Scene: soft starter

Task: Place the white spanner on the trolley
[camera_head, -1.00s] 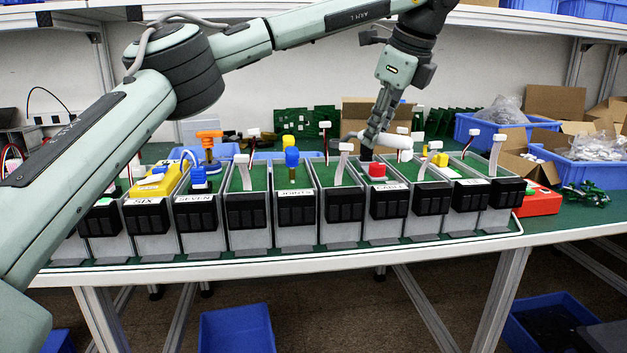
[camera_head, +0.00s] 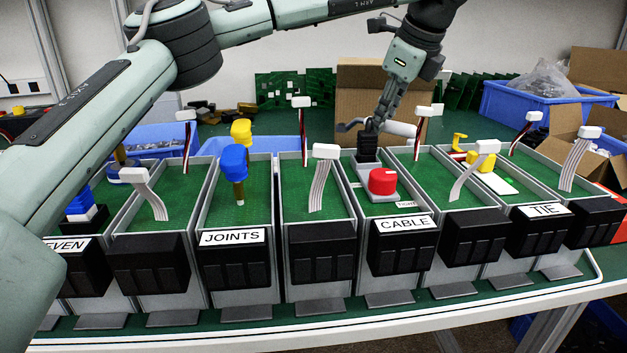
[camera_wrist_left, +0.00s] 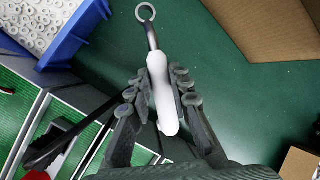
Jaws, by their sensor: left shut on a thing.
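The white spanner (camera_wrist_left: 160,85) has a white handle and a dark shaft with a ring at its end. In the left wrist view its handle lies between the fingers of my left gripper (camera_wrist_left: 161,98), which is shut on it. In the head view the left gripper (camera_head: 380,122) is above the back of the bin row, and the spanner's white handle (camera_head: 402,129) sticks out to its right. The spanner is held clear of the bench. I cannot make out a trolley in either view. My right gripper is not in view.
A row of grey bins, including one labelled CABLE (camera_head: 407,224), stands along the bench front. White connectors on cables rise from several bins. A cardboard box (camera_head: 372,85) and blue crates (camera_head: 520,105) stand behind. Bare green bench (camera_wrist_left: 232,88) shows under the spanner.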

